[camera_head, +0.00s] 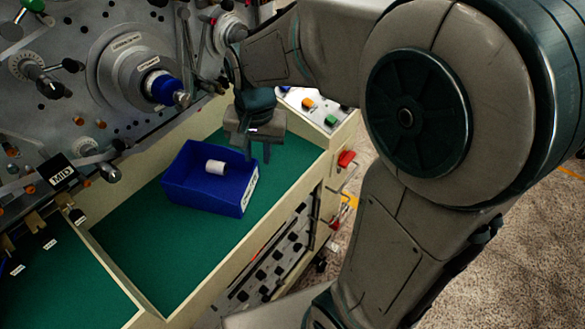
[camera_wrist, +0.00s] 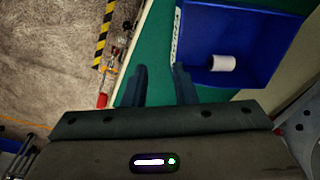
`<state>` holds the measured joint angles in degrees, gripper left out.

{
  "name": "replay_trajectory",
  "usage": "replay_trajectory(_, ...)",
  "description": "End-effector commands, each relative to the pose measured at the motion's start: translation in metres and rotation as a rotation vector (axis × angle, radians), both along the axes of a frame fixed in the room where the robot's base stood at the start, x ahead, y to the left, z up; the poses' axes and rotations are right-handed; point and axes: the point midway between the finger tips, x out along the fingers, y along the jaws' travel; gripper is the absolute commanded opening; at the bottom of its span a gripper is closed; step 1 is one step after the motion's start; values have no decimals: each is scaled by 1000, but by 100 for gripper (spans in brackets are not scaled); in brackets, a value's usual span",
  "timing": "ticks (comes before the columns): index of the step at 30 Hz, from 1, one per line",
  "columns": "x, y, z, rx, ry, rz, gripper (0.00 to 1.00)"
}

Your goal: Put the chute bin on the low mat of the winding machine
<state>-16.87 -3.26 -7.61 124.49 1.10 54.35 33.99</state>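The blue chute bin (camera_head: 205,199) stands upright on a green mat (camera_head: 150,255) in the winding machine's tray, with a white spool (camera_head: 216,167) lying inside. A white label is on its right end. My gripper (camera_head: 259,152) points down just beyond the bin's right end, its two fingers apart. In the wrist view my gripper (camera_wrist: 159,75) is open with nothing visible between the fingers; green mat shows beyond them. The bin (camera_wrist: 255,45) is to their right, its labelled wall close to the right finger; I cannot tell whether they touch.
A second green area (camera_head: 60,290) lies at lower left behind a cream divider, near a MID sign (camera_head: 61,180). Spindles, one with a blue core (camera_head: 161,88), jut from the grey panel above the bin. A cream rim (camera_head: 255,235) bounds the tray's front.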

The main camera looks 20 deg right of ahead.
Motion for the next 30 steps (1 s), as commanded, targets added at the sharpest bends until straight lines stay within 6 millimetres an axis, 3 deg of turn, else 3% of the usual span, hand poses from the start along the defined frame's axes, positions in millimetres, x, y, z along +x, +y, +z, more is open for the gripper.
replay_trajectory(6,-43,-28,22,-7,-101,155,25)
replay_trajectory(15,-96,-54,32,-79,-216,354,25)
replay_trajectory(21,-114,-58,32,-119,-249,424,25)
replay_trajectory(30,-117,-59,31,-126,-253,437,25)
